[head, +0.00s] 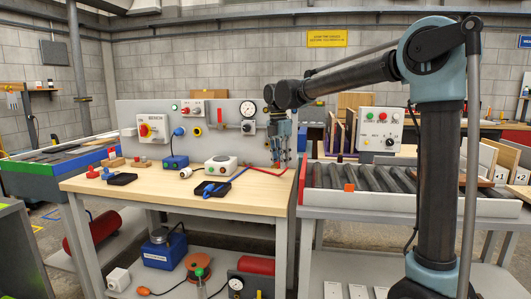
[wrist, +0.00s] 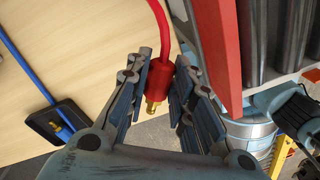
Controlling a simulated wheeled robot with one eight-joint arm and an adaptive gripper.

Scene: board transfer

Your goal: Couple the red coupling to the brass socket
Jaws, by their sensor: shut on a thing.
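The red coupling (wrist: 158,78) is a red cylinder with a brass tip, on a red hose. In the wrist view it sits between the two fingers of my gripper (wrist: 161,72), which is shut on it, with the brass tip showing below. In the head view my gripper (head: 282,160) hangs above the right end of the wooden bench, in front of the grey panel (head: 180,110). The red hose (head: 265,171) runs at bench level near it. I cannot clearly pick out the brass socket; a small yellow-ringed fitting (head: 197,131) shows on the panel.
A gauge (head: 248,108) is on the panel. A black pad (head: 224,189) with a blue hose lies on the bench (head: 150,199); the pad also shows in the wrist view (wrist: 45,122). A roller conveyor (head: 400,182) adjoins right.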

